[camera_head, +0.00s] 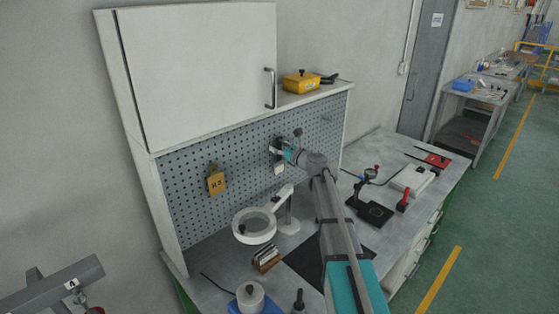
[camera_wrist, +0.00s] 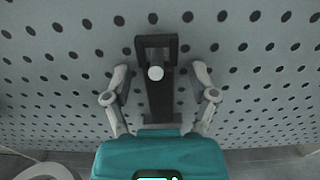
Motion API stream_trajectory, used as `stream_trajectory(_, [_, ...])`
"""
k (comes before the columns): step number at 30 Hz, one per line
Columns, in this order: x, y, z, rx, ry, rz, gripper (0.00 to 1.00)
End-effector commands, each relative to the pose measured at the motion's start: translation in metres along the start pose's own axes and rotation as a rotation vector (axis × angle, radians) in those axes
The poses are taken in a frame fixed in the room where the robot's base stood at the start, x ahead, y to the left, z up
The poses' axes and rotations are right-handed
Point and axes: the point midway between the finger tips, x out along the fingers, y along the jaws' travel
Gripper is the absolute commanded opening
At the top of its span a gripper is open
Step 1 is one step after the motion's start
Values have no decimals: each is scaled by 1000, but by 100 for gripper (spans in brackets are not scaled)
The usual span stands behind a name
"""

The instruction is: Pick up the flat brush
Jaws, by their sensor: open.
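A dark, flat, upright item (camera_wrist: 160,100) is on the pegboard in the wrist view, with a rectangular loop at its top and a pale round peg end in front. It looks like the flat brush hung by its handle, but I see no bristles. My gripper (camera_wrist: 160,94) is open, with one finger on each side of the item and visible gaps to both. The item's lower end is hidden behind my teal gripper body. In the head view my gripper (camera_head: 281,151) is at the pegboard, too small there to show contact.
A yellow tag (camera_head: 216,183) hangs left on the pegboard (camera_head: 240,166). A brown holder (camera_head: 266,260) and a black stand (camera_head: 375,213) are on the bench. A yellow box (camera_head: 301,82) sits on the ledge above.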

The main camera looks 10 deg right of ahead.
Motion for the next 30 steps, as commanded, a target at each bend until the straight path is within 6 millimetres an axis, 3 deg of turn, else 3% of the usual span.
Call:
stream_trajectory(9, [0, 0, 0, 0, 0, 0, 74])
stream_trajectory(21, [0, 0, 0, 0, 0, 0, 2])
stream_trajectory(30, [0, 0, 0, 0, 0, 0, 0])
